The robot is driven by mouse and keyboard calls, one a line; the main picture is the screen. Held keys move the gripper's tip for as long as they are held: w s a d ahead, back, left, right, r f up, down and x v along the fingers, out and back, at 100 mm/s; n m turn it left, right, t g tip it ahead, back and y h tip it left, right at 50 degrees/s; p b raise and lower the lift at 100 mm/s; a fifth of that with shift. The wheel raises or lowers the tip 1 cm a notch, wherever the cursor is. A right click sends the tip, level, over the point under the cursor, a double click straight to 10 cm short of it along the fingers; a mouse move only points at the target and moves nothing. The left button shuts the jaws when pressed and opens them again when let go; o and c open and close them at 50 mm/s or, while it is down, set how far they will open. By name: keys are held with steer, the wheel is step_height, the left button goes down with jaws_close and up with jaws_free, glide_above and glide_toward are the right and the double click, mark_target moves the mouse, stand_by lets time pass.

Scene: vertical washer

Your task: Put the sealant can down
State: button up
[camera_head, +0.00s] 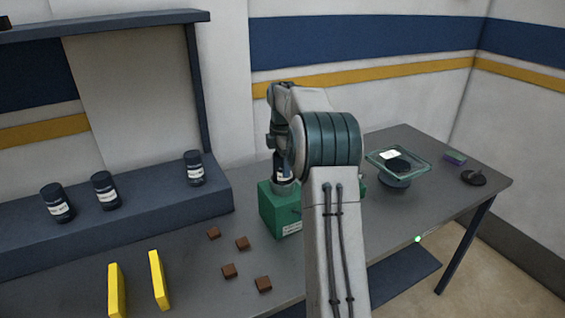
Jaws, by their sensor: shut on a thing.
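My gripper (281,158) points down above a green box (270,205) on the table. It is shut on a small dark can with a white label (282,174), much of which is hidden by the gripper. The can is at the top of the green box, by a grey round part there; I cannot tell whether it touches. My arm hides the right part of the box. Three similar dark cans with white labels stand on the raised ledge at left: one (57,203), a second (105,190) and a third (194,168).
Several brown blocks (242,243) lie in front of the green box. Two yellow upright pieces (159,280) stand at front left. A round device with a clear square plate (398,164) is at right, with a dark round item (473,178) beyond.

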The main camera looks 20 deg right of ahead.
steer(key=shift+f, duration=0.5)
steer(key=o, duration=1.3)
